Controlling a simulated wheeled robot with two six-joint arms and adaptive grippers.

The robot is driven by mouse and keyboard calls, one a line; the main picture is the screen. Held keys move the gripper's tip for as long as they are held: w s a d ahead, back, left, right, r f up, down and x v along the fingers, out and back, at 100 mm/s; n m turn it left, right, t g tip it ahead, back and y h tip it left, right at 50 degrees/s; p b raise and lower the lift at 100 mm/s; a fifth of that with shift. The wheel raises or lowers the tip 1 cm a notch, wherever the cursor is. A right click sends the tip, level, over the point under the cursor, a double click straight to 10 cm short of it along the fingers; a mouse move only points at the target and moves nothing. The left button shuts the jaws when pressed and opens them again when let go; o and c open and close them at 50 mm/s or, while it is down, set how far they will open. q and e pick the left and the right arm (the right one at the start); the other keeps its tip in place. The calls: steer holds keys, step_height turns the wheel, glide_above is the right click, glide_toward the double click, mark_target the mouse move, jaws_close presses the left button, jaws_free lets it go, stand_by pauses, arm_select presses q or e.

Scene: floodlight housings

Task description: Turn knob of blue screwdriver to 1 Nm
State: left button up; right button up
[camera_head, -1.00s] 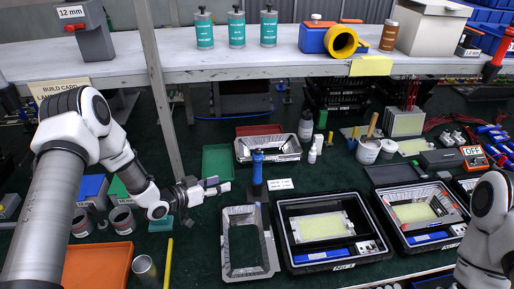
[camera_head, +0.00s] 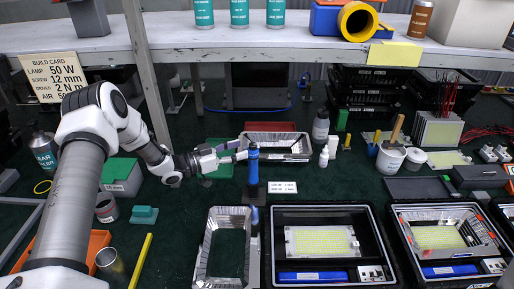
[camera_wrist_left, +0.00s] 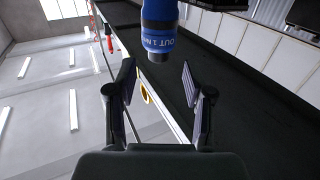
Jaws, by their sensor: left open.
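The blue screwdriver (camera_head: 253,170) stands upright on the green bench in the head view, with its blue grip at the top. A blue cylinder with white lettering, seemingly "OUT 1 N…", shows in the left wrist view (camera_wrist_left: 159,38); the end of the lettering is unclear. My left gripper (camera_head: 238,152) is open and level with the upper grip, just to its left. In the left wrist view its two fingers (camera_wrist_left: 158,85) are apart with nothing between them, and the blue cylinder lies beyond their tips. My right gripper is not in view.
A build card (camera_head: 57,78) reads driver 2 N m. A silver housing (camera_head: 205,250) lies in front, another tray (camera_head: 300,147) behind, and a black case (camera_head: 375,225) at front right. A shelf (camera_head: 290,57) runs above.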

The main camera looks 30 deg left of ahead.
mark_target(252, 144)
arm_select(q)
steer(key=x, duration=0.3)
steer(key=p+x, duration=0.1)
steer(key=shift+d+r, duration=0.25)
steer(key=shift+r, duration=0.1)
steer(key=shift+w+d+f, duration=0.2)
steer(key=shift+w+d, duration=0.1)
steer(key=shift+w, duration=0.25)
steer(key=shift+s, duration=0.1)
jaws_close()
steer(key=shift+a+f+m+g+h+b, duration=0.1)
steer(key=shift+f+m+g+h+b, duration=0.05)
steer(key=shift+m+g+h+b, duration=0.7)
steer(key=m+g+h+b, duration=0.2)
steer(key=g+b, duration=0.1)
steer(key=b, duration=0.2)
steer(key=m+g+h+b, duration=0.2)
steer(key=m+g+b, duration=0.1)
steer(key=g+b, duration=0.1)
steer(key=shift+f+h+b, duration=0.15)
steer(key=shift+h+b, duration=0.1)
steer(key=shift+b, duration=0.25)
steer(key=shift+r+m+g+h+b, duration=0.3)
steer(key=shift+m+g+b, duration=0.45)
steer(key=shift+b, duration=0.45)
